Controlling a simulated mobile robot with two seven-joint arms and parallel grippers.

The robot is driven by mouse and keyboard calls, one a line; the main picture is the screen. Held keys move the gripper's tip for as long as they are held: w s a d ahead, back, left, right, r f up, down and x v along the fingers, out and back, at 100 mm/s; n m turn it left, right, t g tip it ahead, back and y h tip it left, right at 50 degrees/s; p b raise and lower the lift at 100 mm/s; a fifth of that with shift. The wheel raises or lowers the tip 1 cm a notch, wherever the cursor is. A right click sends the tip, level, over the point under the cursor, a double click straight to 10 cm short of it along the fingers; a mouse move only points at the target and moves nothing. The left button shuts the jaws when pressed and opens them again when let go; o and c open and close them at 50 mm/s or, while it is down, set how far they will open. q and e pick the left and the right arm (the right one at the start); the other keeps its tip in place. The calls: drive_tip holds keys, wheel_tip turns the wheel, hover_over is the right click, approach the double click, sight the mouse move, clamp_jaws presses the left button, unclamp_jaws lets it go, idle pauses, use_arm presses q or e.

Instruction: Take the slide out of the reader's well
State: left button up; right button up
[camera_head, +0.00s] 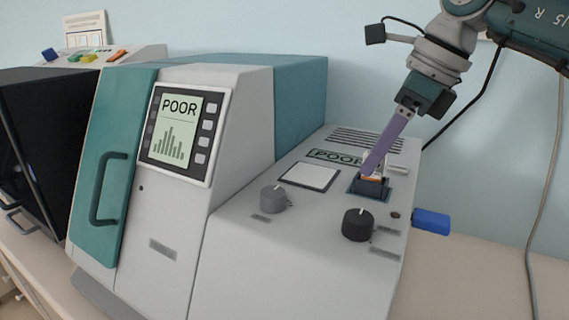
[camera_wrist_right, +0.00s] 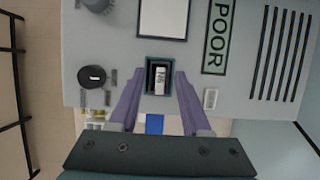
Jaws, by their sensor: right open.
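The reader (camera_head: 250,225) is a grey and teal machine with a sloping panel. Its dark-rimmed well (camera_head: 384,195) is at the right of the panel, and the well also shows in the wrist view (camera_wrist_right: 149,62). The slide stands in the well, with a white labelled end (camera_wrist_right: 160,80) facing the wrist camera; in the head view little of it shows behind the finger. My right gripper (camera_head: 369,172) is open just over the well. In the wrist view its two purple fingers (camera_wrist_right: 157,78) lie either side of the slide, apart from it. My left gripper is not in view.
Two knobs, one grey (camera_head: 273,198) and one black (camera_head: 358,225), sit on the panel near the well. A blue object (camera_head: 431,221) sticks out at the panel's right edge. The display (camera_head: 180,135) and a panel label read POOR. A black box (camera_head: 45,140) stands at left.

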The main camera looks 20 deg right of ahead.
drive_tip(key=shift+w+a+f, duration=0.1)
drive_tip(key=shift+f, duration=0.3)
drive_tip(key=shift+c, duration=0.4)
clamp_jaws()
